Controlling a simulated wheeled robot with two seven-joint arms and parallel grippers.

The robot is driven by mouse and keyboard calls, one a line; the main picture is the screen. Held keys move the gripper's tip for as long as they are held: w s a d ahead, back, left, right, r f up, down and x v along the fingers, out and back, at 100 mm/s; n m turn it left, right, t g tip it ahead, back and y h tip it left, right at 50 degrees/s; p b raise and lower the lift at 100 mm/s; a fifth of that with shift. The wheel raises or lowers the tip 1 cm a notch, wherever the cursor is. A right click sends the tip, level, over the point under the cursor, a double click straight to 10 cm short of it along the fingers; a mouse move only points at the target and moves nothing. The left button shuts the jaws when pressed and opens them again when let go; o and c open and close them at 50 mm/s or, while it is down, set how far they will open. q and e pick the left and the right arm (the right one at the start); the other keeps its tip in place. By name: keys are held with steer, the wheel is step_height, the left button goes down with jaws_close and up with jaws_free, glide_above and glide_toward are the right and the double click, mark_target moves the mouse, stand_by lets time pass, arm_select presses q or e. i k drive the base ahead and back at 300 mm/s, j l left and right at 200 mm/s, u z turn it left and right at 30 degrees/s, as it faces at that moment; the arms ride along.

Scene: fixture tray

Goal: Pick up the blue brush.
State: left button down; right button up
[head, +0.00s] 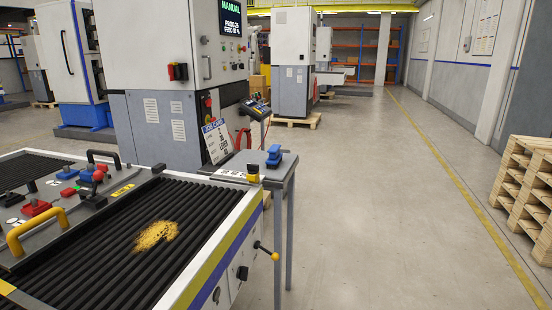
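A small blue object (274,155), which looks like the blue brush, rests on the grey side table (285,170) near its right end. It is too small to make out bristles or a handle clearly. Neither of my grippers is in view.
The ribbed black fixture bed (95,262) has a patch of yellow chips (156,235) on it. A yellow handle (36,229) and red and blue parts stand at its left. A black-and-yellow piece (253,172) and a sign (217,141) are near the blue object.

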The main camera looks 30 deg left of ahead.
mark_target(275, 157)
steer(key=u, duration=1.3)
